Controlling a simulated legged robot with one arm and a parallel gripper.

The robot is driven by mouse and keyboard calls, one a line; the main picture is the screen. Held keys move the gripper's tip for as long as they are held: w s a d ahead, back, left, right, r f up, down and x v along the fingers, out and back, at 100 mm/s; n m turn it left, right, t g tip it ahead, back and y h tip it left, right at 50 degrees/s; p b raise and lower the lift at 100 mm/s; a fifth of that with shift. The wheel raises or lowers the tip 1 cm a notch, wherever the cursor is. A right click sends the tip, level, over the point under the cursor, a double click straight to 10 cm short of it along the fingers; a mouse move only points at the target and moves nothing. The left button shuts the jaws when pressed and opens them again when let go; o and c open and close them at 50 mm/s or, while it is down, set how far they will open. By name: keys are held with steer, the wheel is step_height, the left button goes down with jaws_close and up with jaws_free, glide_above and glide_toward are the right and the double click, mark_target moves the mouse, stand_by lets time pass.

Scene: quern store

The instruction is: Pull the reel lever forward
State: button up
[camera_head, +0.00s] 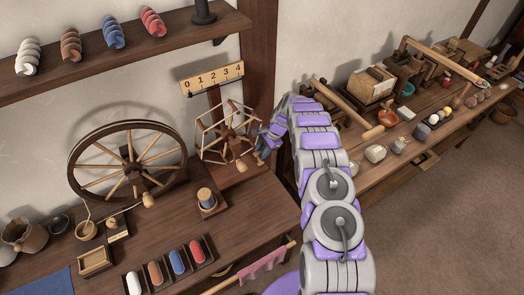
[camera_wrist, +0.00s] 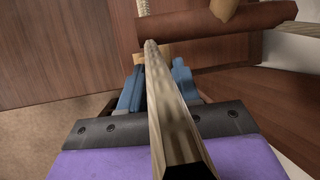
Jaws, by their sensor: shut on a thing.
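The skein reel (camera_head: 228,133) stands on the dark bench, a pale wooden frame with spokes in front of an upright post. My gripper (camera_head: 263,147) is at the reel's right side, with blue fingers. In the wrist view, my gripper (camera_wrist: 156,78) is shut on a long pale wooden bar, apparently the reel lever (camera_wrist: 166,115), which runs between the fingers toward the camera. In the head view I cannot make out the lever clearly by the gripper. A brown wooden bar (camera_wrist: 230,22) lies just beyond the fingers.
A numbered scale (camera_head: 212,78) is behind the reel. A spinning wheel (camera_head: 128,160) stands to its left, and a thread spool (camera_head: 207,199) in front. A shelf with yarn skeins (camera_head: 113,33) hangs above. A second bench (camera_head: 440,140) with tools is at the right. Brown floor is open at lower right.

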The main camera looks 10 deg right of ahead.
steer(key=c, duration=0.3)
steer(key=shift+r, duration=0.15)
steer(key=shift+s+d+t+y, duration=0.15)
steer(key=shift+s+t+y, duration=0.25)
steer(key=shift+t, duration=0.5)
jaws_close()
steer(key=shift+s+d+n+t+y+b, duration=0.15)
steer(key=shift+s+n+t+y+b, duration=0.2)
steer(key=shift+s+t+b, duration=0.45)
steer(key=shift+s+d+n+t+y+b, duration=0.1)
steer(key=shift+s+n+t+y+b, duration=0.3)
steer(key=shift+t+b, duration=0.65)
steer(key=shift+s+d+f+n+t+y, duration=0.2)
steer(key=shift+s+t+y, duration=0.1)
steer(key=shift+t, duration=0.3)
steer(key=shift+s+d+f+n+t+y, duration=0.15)
steer(key=shift+s+t, duration=0.15)
steer(key=shift+t, duration=0.25)
steer(key=shift+s+d+f+n+t+y, duration=0.15)
steer(key=shift+s+f+t+y, duration=0.15)
steer(key=shift+t, duration=0.3)
steer(key=shift+s+f+n+t+y, duration=0.2)
steer(key=shift+s+t+y, duration=0.2)
steer(key=shift+t, duration=0.2)
